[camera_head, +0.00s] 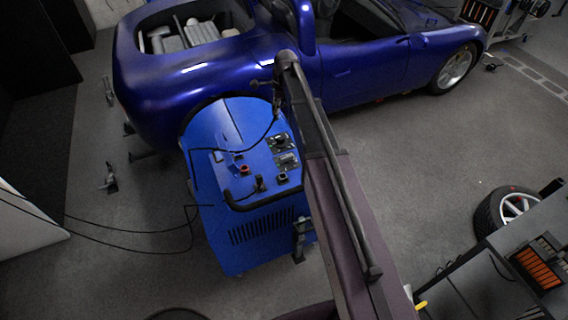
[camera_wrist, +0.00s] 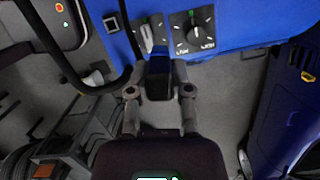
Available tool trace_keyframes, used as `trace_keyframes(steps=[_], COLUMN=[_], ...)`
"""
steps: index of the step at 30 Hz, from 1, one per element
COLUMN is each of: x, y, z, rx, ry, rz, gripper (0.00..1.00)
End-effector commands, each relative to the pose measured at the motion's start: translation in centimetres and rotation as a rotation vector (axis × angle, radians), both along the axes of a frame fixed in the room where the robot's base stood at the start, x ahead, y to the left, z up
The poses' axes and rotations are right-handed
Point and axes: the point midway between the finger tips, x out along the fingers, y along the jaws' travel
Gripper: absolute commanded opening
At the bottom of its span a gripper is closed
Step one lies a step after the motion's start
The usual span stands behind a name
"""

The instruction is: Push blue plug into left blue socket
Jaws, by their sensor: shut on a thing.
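In the head view my gripper (camera_head: 277,108) is above the upper right of the blue machine (camera_head: 222,222), partly hidden by my arm. A black cable (camera_head: 252,146) hangs from it towards the panel. I cannot make out the left blue socket with certainty.
A black bar handle (camera_head: 262,200) edges the panel. A blue car (camera_head: 210,75) stands close behind. Cables (camera_head: 130,249) lie on the floor at left.

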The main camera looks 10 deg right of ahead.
Motion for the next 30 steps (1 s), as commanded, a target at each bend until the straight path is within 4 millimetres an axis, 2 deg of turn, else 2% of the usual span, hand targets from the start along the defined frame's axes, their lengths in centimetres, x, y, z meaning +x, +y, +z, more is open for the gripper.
trace_keyframes(steps=[8,30], x=[-1.9,-10.2], y=[-0.1,-0.2], z=[-3.1,-15.3], rx=[0.0,0.0], ry=[0.0,0.001], rz=[0.025,0.156], gripper=[0.0,0.0])
